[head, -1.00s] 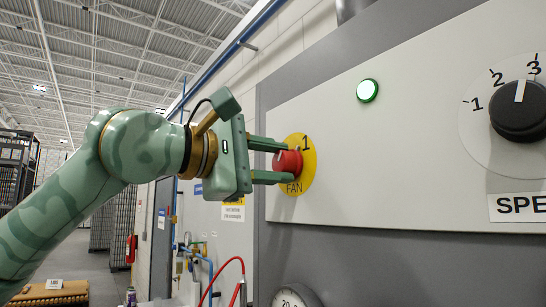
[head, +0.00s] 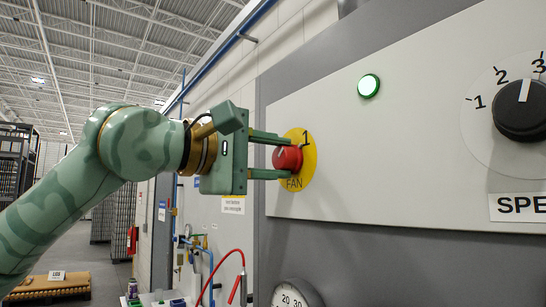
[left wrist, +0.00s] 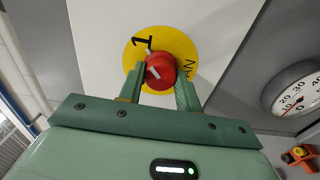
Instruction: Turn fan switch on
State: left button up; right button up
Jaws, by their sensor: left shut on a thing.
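The fan switch is a red knob (head: 287,158) on a round yellow plate (head: 309,160) marked "1" and "FAN", on a light grey control panel. In the left wrist view the red knob (left wrist: 160,72) has a white pointer line that tilts toward the "1" side. My left gripper (head: 276,157) comes in from the left with one finger above and one below the knob, and is shut on it. In the left wrist view its fingers (left wrist: 159,85) sit on either side of the knob. My right gripper is not in view.
A lit green lamp (head: 368,86) is on the panel right of the switch. A black speed dial (head: 522,108) is at the far right. A round gauge (head: 295,295) sits below the panel, also in the left wrist view (left wrist: 294,90).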

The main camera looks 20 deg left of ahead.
pick_arm(q)
jog(key=o, duration=1)
jog(key=b+v, duration=0.3)
jog(key=v, duration=1.3)
jog(key=shift+s+f, duration=0.1)
